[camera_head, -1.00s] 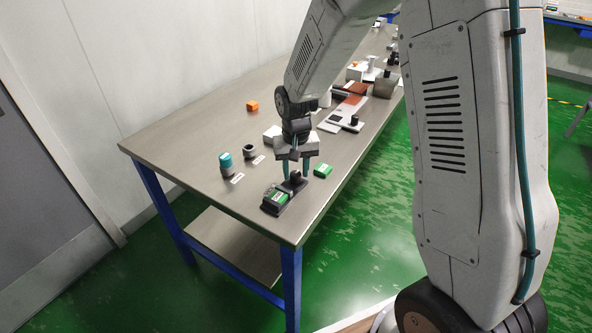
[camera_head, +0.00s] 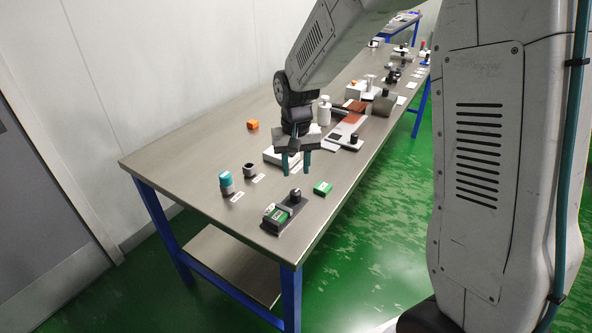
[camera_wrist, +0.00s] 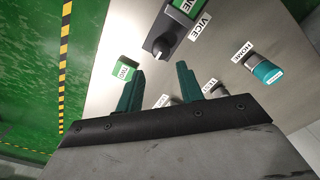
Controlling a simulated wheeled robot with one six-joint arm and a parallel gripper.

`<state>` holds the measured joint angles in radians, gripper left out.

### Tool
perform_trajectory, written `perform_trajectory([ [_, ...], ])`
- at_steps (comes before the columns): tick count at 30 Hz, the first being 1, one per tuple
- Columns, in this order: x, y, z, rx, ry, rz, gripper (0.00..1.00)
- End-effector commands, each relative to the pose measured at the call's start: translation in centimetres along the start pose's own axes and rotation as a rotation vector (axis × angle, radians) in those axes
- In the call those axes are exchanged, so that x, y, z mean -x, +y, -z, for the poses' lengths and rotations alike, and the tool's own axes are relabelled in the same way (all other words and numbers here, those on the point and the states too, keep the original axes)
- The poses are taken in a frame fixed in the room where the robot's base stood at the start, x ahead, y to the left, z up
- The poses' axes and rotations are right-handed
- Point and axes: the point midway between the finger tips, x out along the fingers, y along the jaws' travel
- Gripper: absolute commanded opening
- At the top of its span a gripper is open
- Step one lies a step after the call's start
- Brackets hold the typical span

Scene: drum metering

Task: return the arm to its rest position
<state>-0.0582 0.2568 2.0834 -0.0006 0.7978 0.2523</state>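My gripper (camera_head: 296,170) hangs above the near end of the metal table, its two teal fingers apart with nothing between them. It is up and behind the black vice (camera_head: 285,213), which holds a green labelled block at its near end. In the wrist view, the open teal fingers (camera_wrist: 160,92) reach over the table, and the vice (camera_wrist: 166,36) with its "VICE" label lies beyond them. A loose green block (camera_head: 322,188) lies right of the vice, and it also shows in the wrist view (camera_wrist: 125,70).
A teal-topped cylinder (camera_head: 226,183) and a dark round holder (camera_head: 249,170) stand at left. An orange cube (camera_head: 252,125) sits farther back. A white bottle (camera_head: 324,110) and several fixtures crowd the table's far half. The near left tabletop (camera_head: 180,155) is clear.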

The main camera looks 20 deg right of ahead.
Motion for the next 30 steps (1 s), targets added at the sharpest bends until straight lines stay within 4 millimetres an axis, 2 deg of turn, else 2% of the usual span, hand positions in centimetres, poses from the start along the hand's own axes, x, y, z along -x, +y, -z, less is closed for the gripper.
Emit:
perform_trajectory([
  [11,-0.1,0.1,-0.3,0.019,-0.015,-0.004,0.37],
  [14,-0.7,0.6,-2.5,0.052,-0.084,-0.02,0.37],
  [15,-0.3,1.0,-3.9,0.067,-0.108,-0.024,0.37],
  [23,5.5,3.6,-12.1,0.144,-0.154,-0.027,0.37],
  [30,10.3,6.0,-20.1,0.191,-0.121,-0.018,0.37],
])
